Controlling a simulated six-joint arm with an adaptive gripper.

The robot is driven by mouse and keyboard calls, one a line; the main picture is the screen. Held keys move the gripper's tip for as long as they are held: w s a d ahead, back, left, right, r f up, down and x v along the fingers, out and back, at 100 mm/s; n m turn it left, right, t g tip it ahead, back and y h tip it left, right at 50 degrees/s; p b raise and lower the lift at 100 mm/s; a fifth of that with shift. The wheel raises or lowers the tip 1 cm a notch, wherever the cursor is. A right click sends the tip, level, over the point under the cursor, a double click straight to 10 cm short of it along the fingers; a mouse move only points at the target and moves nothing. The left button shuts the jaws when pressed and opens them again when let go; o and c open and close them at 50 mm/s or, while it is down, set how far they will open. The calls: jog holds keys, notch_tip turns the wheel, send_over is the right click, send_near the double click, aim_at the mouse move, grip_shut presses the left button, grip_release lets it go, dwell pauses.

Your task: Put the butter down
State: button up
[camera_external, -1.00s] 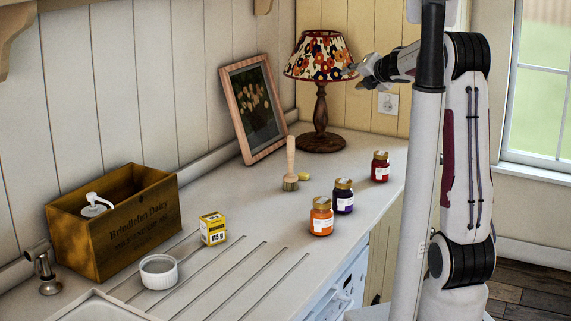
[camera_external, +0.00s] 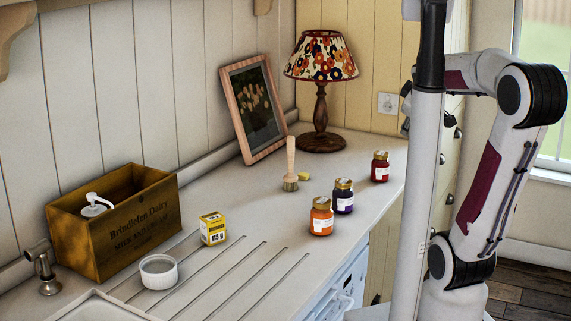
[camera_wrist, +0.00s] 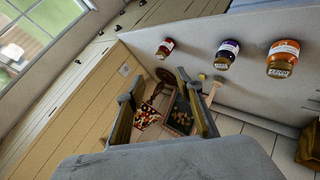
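A small yellow block (camera_external: 304,176) lies on the counter beside a wooden-handled brush (camera_external: 290,182). A yellow and white box marked 115 g (camera_external: 213,229) stands farther forward, behind a white ramekin (camera_external: 159,271). I cannot tell from the pictures which of the two yellow things is the butter. In the wrist view my gripper (camera_wrist: 160,82) has its two fingers spread apart, with nothing held between them. In the external view my gripper (camera_external: 405,110) is partly hidden behind a pale pole, beyond the counter's right end and away from both yellow things.
Orange (camera_external: 321,216), purple (camera_external: 343,197) and red (camera_external: 380,167) jars line the counter's front edge. A lamp (camera_external: 320,143) and picture frame (camera_external: 256,115) stand at the back. A wooden dairy crate (camera_external: 120,225) is at the left. Counter between box and brush is clear.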

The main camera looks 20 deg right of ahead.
jog(key=s+a+f+m+g+y, duration=0.1)
jog(key=s+a+f+m+g, duration=0.1)
jog(key=s, duration=0.6)
jog(key=s+a+f+m+g+y, duration=0.1)
jog(key=s+a+f+m+y, duration=0.1)
jog(key=s+a+f+m, duration=0.3)
jog(key=s+a+f, duration=0.1)
jog(key=s+f, duration=0.2)
jog(key=s, duration=0.1)
jog(key=shift+g, duration=0.4)
